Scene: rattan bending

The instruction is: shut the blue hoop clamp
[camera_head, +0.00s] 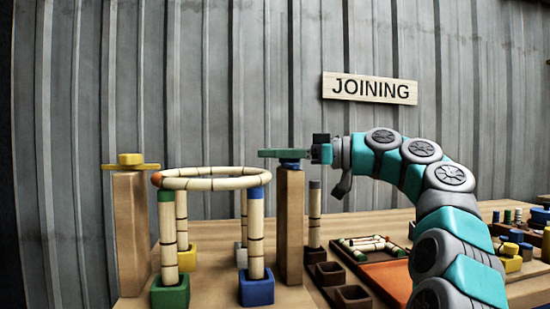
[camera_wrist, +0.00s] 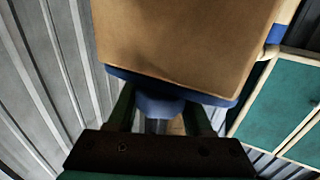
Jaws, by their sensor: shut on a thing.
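The blue hoop clamp (camera_head: 291,162) sits on top of the right wooden post (camera_head: 289,225), mostly hidden by my gripper in the head view. In the wrist view its blue plate (camera_wrist: 225,101) lies against the post end, and its blue knob (camera_wrist: 158,106) is between my two green fingers. My gripper (camera_head: 280,153) reaches in from the right, level, and is shut on the knob. The pale rattan hoop (camera_head: 210,184) lies level on upright rattan poles, left of this post. Whether the clamp's plate reaches over the hoop cannot be told.
A yellow clamp (camera_head: 131,160) tops the left wooden post (camera_head: 131,225). The poles stand in green (camera_head: 170,293), blue (camera_head: 256,288) and yellow sockets. An orange tray (camera_head: 390,277) and small coloured parts lie on the right. A JOINING sign (camera_head: 369,88) hangs on the wall.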

